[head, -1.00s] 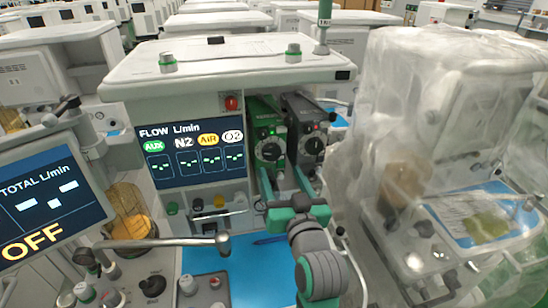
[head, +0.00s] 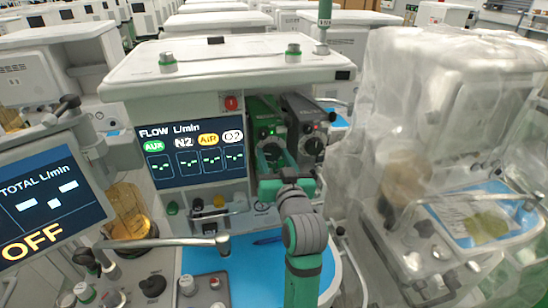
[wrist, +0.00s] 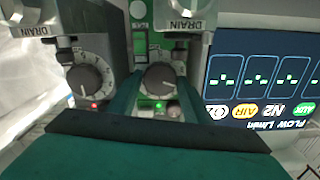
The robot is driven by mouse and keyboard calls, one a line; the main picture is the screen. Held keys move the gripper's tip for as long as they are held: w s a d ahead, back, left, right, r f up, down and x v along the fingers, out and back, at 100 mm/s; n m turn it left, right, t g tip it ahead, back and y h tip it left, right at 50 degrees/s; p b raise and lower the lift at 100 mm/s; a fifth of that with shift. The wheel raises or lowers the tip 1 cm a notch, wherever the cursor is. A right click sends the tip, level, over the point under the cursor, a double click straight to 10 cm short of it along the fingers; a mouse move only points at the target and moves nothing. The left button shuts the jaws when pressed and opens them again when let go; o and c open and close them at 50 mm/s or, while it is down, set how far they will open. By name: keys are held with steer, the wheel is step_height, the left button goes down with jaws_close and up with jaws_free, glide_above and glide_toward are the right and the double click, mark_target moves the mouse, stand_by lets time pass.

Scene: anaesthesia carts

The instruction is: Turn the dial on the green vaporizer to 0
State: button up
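The green vaporizer (head: 263,113) stands in the bay right of the flow screen, with its round dial (head: 271,152) low on its front. In the wrist view, which is upside down, the green vaporizer's dial (wrist: 160,79) has a dark knob, and I cannot read its setting. My gripper (head: 276,166) is right in front of this dial. In the wrist view my gripper (wrist: 158,98) has its two teal fingers apart, one on each side of the dial. I cannot tell whether they touch it.
A dark grey vaporizer (head: 305,112) with its own dial (wrist: 88,80) stands close on the right. The flow screen (head: 195,152) is to the left. A blue work surface (head: 245,272) lies below. A plastic-covered cart (head: 440,130) stands to the right.

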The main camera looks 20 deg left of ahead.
steer(key=c, duration=0.5)
steer(key=shift+m, duration=0.3)
steer(key=m, duration=0.6)
steer(key=shift+f, duration=0.1)
steer(key=m, duration=0.3)
steer(key=shift+d+m+y, duration=0.1)
steer(key=shift+m+y, duration=0.2)
steer(key=shift+m, duration=1.7)
steer(key=shift+f, duration=0.1)
steer(key=o, duration=1)
